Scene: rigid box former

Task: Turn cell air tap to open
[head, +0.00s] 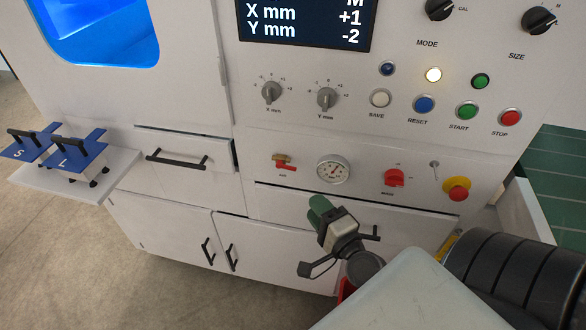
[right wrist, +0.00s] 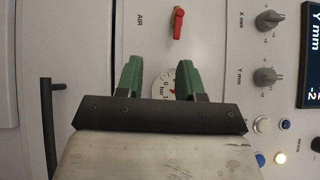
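The air tap (head: 283,162), with a brass body and a red lever, is on the white front panel above the "AIR" label. Its lever lies roughly level across the panel, pointing right. In the right wrist view the tap (right wrist: 177,24) is beyond the fingers, near the top edge. My right gripper (head: 318,208) is below and right of the tap, apart from it. Its two green fingers (right wrist: 160,75) are spread with nothing held between them; the dial gauge shows behind them. My left gripper is not in view.
A round pressure gauge (head: 333,170) is right of the tap, then a red rotary switch (head: 394,178) and a red-and-yellow emergency stop (head: 457,188). Knobs (head: 271,93) and push buttons sit above. A drawer handle (head: 177,158) sticks out left. A shelf (head: 80,184) holds blue plates.

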